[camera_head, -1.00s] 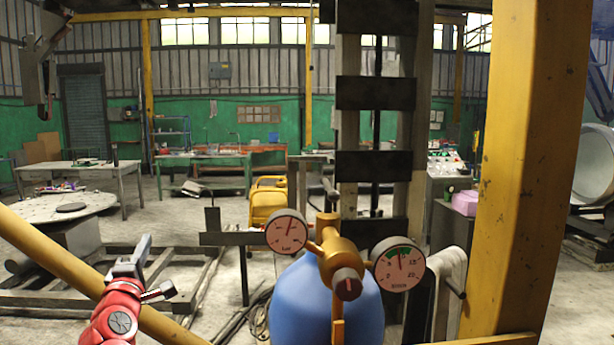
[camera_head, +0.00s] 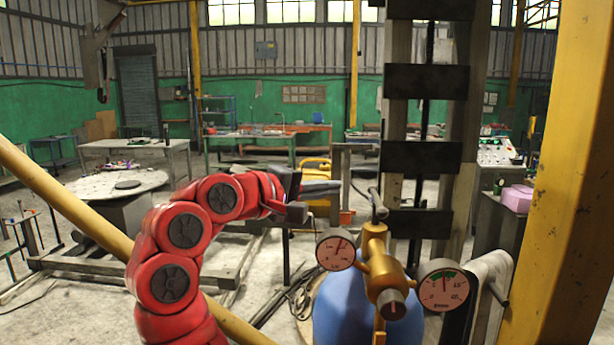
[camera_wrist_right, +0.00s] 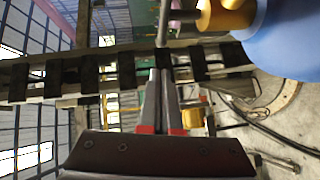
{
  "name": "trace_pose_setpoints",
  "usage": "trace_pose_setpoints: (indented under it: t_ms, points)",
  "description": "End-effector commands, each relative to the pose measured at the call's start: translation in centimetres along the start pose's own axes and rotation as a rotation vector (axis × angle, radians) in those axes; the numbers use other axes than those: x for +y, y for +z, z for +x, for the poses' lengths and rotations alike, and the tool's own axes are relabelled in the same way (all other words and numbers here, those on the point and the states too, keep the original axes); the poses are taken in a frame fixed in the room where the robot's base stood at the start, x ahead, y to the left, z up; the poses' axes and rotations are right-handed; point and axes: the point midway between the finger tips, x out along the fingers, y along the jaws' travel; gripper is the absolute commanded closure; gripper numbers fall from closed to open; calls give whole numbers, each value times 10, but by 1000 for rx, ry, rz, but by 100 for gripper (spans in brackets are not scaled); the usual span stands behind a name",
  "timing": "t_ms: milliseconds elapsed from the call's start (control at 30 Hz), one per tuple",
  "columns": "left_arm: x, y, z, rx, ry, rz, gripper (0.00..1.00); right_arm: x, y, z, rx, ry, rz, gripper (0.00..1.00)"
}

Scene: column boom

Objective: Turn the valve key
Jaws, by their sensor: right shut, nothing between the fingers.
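The valve key, a grey bar (camera_head: 375,205), sits on top of the brass valve (camera_head: 380,262) of a blue gas cylinder (camera_head: 345,312). Two round gauges flank the valve: the left one (camera_head: 336,250) and the right one (camera_head: 443,286). My right gripper (camera_head: 337,187), on the red arm, is shut and empty. Its fingertips appear just left of the key in the head view. In the right wrist view, the shut fingers (camera_wrist_right: 163,75) point towards the grey key (camera_wrist_right: 164,22), with the brass valve (camera_wrist_right: 226,14) at the top right. I cannot tell the exact gap. My left gripper is out of view.
A thick yellow post (camera_head: 555,170) stands close on the right. A diagonal yellow bar (camera_head: 70,210) crosses the left. A dark slatted column (camera_head: 425,157) rises behind the valve. A round table (camera_head: 95,190) and workbenches stand further back.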

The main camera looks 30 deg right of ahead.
Motion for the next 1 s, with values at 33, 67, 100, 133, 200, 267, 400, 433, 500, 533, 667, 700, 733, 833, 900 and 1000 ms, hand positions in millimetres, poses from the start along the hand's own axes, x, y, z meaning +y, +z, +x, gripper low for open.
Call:
trace_pose_setpoints:
  t_ms: [33,67,100,133,200,267,400,433,500,533,667,700,733,833,900,1000]
  points:
    - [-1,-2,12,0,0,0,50,6,1,12,-5,0,2,100]
    - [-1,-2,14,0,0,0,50,6,1,18,-4,-1,3,100]
    - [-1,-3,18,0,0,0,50,5,3,24,-3,-2,4,100]
    - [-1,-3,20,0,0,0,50,3,5,26,-1,-3,1,100]
    - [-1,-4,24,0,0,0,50,3,12,32,0,-4,3,100]
    - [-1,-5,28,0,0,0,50,3,18,37,0,-3,4,100]
    - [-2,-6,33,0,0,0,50,2,25,44,0,0,0,100]
    - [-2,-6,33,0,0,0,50,2,26,45,0,0,1,100]
    - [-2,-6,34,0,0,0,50,1,28,47,1,0,3,100]
    - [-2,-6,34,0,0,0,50,1,28,47,1,0,3,100]
    - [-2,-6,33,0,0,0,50,0,29,47,1,0,3,100]
    - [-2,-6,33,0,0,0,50,0,29,47,1,0,3,100]
    - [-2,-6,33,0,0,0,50,0,29,47,1,0,2,100]
    - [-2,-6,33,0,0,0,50,0,29,47,1,0,2,100]
    - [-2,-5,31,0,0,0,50,0,29,47,2,0,2,100]
    - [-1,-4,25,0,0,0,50,-3,29,47,7,-1,2,100]
